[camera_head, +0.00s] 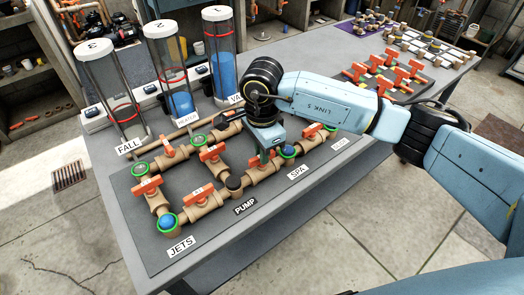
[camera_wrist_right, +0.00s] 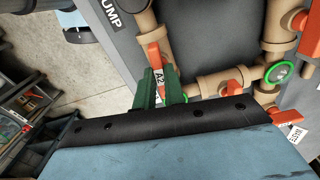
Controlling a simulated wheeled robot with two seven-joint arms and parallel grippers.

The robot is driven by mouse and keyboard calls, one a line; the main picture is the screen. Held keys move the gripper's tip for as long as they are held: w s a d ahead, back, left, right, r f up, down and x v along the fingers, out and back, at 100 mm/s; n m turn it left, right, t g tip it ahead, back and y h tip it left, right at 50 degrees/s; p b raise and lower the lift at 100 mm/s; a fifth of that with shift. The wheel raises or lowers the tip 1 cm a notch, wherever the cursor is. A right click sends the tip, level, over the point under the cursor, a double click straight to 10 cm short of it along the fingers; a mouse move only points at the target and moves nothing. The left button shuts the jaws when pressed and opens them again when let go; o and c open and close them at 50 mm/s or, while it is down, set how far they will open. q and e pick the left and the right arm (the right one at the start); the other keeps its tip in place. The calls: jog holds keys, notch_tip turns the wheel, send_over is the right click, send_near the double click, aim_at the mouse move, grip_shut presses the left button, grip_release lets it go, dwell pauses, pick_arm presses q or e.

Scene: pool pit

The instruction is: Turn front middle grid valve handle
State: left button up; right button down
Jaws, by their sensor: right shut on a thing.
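An orange valve handle tagged A2 (camera_wrist_right: 156,58) stands on a tan pipe of the valve grid. In the right wrist view the green fingers of my right gripper (camera_wrist_right: 162,84) are on either side of this handle, shut on it. In the head view my right gripper (camera_head: 266,157) reaches down onto the front pipe run, between the PUMP and SPA labels, and largely hides the handle. The neighbouring A1 handle (camera_head: 198,194) is at the front left. My left gripper is not in view.
The grid lies on a dark board (camera_head: 157,258) on the grey table. Other orange handles (camera_head: 211,152) stand close by. Clear cylinders (camera_head: 171,70) rise behind the grid, and another group of orange handles (camera_head: 404,68) is at the right.

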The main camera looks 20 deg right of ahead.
jog(key=m+b, duration=0.1)
jog(key=m, duration=0.6)
jog(key=shift+b, duration=0.3)
jog(key=m, duration=0.7)
jog(key=shift+m+b, duration=0.3)
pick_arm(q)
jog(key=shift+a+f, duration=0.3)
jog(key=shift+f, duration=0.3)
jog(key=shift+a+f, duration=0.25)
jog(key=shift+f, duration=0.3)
pick_arm(e)
jog(key=shift+m, duration=0.9)
jog(key=c, duration=1.5)
grip_release()
